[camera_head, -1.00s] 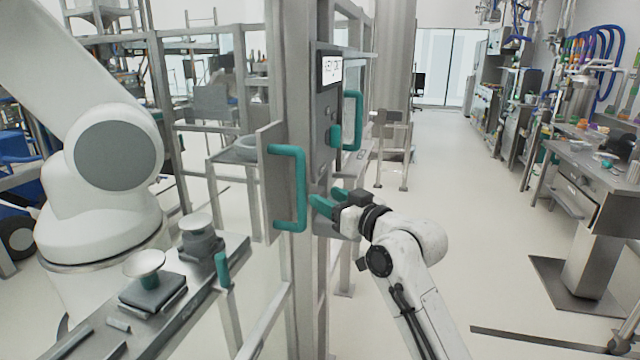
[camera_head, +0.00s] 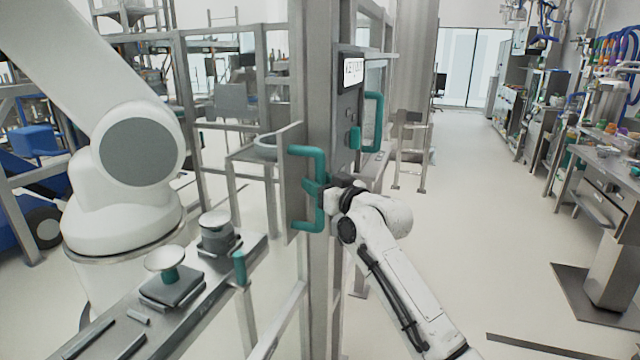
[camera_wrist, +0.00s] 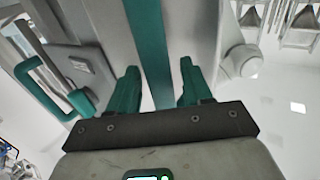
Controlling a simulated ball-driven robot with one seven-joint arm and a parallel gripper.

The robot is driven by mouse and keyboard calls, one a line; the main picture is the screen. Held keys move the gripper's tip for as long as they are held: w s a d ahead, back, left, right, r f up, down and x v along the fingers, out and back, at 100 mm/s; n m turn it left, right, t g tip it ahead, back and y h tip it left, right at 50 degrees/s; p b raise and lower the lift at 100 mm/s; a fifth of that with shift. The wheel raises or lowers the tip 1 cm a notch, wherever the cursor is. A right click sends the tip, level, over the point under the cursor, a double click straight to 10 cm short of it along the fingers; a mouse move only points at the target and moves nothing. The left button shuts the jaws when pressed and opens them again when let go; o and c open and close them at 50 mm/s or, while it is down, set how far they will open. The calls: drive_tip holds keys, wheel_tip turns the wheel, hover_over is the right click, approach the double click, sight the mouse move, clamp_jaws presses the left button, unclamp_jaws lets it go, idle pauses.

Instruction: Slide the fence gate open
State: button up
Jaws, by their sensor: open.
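A teal C-shaped handle (camera_head: 306,226) is fixed to a grey plate (camera_head: 291,138) on the metal fence frame, left of centre in the head view. My gripper (camera_head: 312,186) is at the middle of this handle's upright bar, in from the right. In the wrist view my gripper (camera_wrist: 160,66) has its two teal fingers apart, with a teal bar (camera_wrist: 149,40) running between them. The fingers are not closed on the bar. Contact with it cannot be told. The gate's own edges are hard to tell from the frame.
A second teal handle (camera_head: 373,122) sits beside a grey control box (camera_head: 349,110) right of the post. A bench (camera_head: 190,312) with small fixtures stands at lower left, near a large white robot arm (camera_head: 130,165). The floor on the right (camera_head: 480,230) is clear.

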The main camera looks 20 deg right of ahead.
clamp_jaws()
idle(0.5)
